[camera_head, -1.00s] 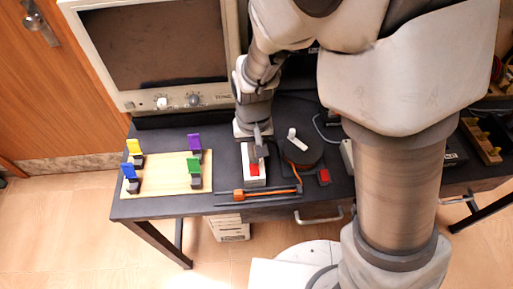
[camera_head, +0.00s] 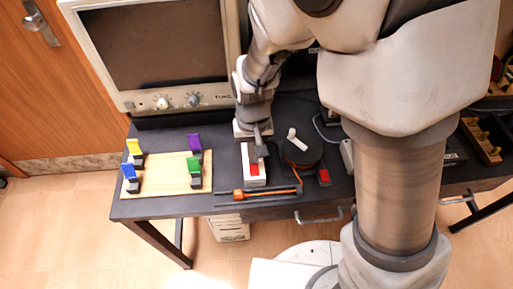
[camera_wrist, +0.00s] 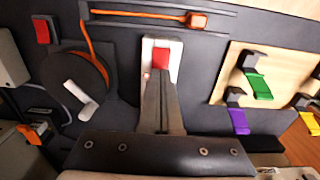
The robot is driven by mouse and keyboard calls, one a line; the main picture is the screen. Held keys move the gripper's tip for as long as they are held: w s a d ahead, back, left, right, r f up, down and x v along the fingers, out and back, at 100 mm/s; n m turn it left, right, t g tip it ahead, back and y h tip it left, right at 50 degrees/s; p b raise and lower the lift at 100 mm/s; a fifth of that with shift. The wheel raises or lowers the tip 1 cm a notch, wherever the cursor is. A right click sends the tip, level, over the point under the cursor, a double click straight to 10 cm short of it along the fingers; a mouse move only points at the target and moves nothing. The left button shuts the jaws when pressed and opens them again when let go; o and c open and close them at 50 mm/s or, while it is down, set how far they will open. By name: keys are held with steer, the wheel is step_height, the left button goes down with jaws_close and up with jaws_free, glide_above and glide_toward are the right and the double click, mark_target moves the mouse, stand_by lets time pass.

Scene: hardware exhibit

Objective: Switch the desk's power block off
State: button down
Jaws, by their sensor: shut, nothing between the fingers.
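The power block is a white strip (camera_head: 255,178) with a red rocker switch (camera_head: 255,170), lying on the dark desk (camera_head: 225,205). It also shows in the wrist view as a white block (camera_wrist: 147,53) with the red switch (camera_wrist: 161,55) at its far end. My gripper (camera_head: 257,157) is shut and empty. It points down over the block, and in the wrist view its fingertips (camera_wrist: 161,76) are right at the near edge of the red switch. I cannot tell whether they touch it. The fingers hide the near part of the block.
A wooden board (camera_head: 170,181) with several coloured clips lies left of the block. A round black reel (camera_head: 303,152) with a white handle and a small red switch (camera_head: 324,176) are to the right. An orange-handled tool (camera_head: 262,193) lies in front. A monitor (camera_head: 155,50) stands behind.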

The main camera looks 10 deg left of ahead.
steer(key=shift+f+b, duration=0.6)
steer(key=shift+f, duration=0.2)
stand_by(0.4)
steer(key=shift+r, duration=0.1)
step_height(320, 180, up, 7)
steer(key=p, duration=0.6)
stand_by(0.6)
steer(key=d+r+m+t+y, duration=0.1)
steer(key=d+r+t+y, duration=0.1)
steer(key=d+r, duration=1)
steer(key=s+d+r+m+t+h, duration=0.1)
steer(key=s+d+r+t+h, duration=0.1)
steer(key=s+d+r, duration=0.6)
step_height(320, 180, up, 2)
steer(key=shift+r+m+t, duration=0.1)
steer(key=shift+m+t, duration=0.2)
steer(key=shift+t, duration=0.5)
